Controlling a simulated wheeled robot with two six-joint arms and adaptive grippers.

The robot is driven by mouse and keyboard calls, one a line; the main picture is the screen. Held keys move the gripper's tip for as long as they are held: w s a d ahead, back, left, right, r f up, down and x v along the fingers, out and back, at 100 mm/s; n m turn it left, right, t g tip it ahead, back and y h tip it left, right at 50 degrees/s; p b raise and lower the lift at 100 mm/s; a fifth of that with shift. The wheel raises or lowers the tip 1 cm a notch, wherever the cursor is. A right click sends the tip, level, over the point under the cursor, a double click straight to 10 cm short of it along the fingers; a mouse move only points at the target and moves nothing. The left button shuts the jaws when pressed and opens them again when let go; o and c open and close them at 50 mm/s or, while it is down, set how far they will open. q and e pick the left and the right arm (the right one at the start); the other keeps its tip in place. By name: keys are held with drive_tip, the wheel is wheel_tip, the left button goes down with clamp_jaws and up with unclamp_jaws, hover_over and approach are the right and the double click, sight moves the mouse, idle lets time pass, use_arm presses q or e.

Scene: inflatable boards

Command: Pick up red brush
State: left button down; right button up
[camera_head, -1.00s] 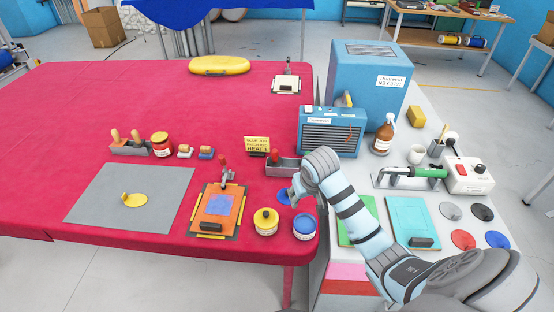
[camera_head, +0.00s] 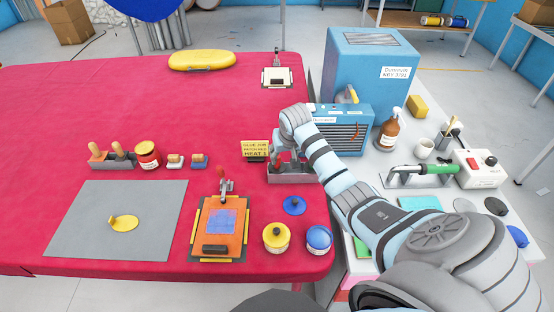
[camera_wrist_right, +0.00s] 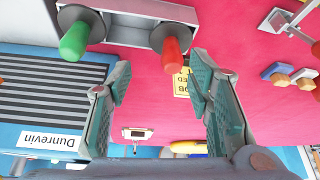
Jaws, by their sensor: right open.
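The red brush stands handle up in a grey metal holder (camera_head: 293,178), and its red handle (camera_wrist_right: 172,55) shows clearly in the right wrist view. A green handle (camera_wrist_right: 75,40) stands in the same holder, to the left in that view. My right gripper (camera_wrist_right: 158,78) is open and empty, with its fingers pointing toward the holder. The red handle lies between the finger directions, nearer the right finger, and does not look gripped. In the head view my right gripper (camera_head: 287,150) is above the holder and hides much of both handles. My left gripper is not in view.
A yellow sign (camera_head: 256,148) stands just left of the holder. A blue heater (camera_head: 350,125) stands behind and right of it. A blue lid (camera_head: 294,206), a yellow jar (camera_head: 276,237) and a blue jar (camera_head: 318,240) are in front. The red table (camera_head: 120,105) is clear at the back left.

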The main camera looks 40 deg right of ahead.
sight(278, 161)
drive_tip(key=w+f, duration=0.1)
drive_tip(key=w+f+b, duration=0.1)
drive_tip(key=f, duration=0.1)
drive_tip(key=w+f, duration=0.1)
drive_tip(key=shift+f, duration=0.4)
drive_tip(key=shift+w+f, duration=0.8)
drive_tip(key=shift+w, duration=0.05)
drive_tip(key=shift+s+r, duration=0.1)
drive_tip(key=shift+s+d+r, duration=0.1)
drive_tip(key=shift+s+r, duration=0.1)
drive_tip(key=shift+s, duration=0.05)
drive_tip(key=shift+c, duration=0.8)
drive_tip(key=shift+s+r, duration=0.15)
drive_tip(key=shift+s, duration=0.15)
drive_tip(key=c, duration=0.6)
clamp_jaws()
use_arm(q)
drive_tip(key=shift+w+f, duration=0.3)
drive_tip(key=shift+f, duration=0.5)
use_arm(e)
drive_tip(key=shift+w, duration=0.15)
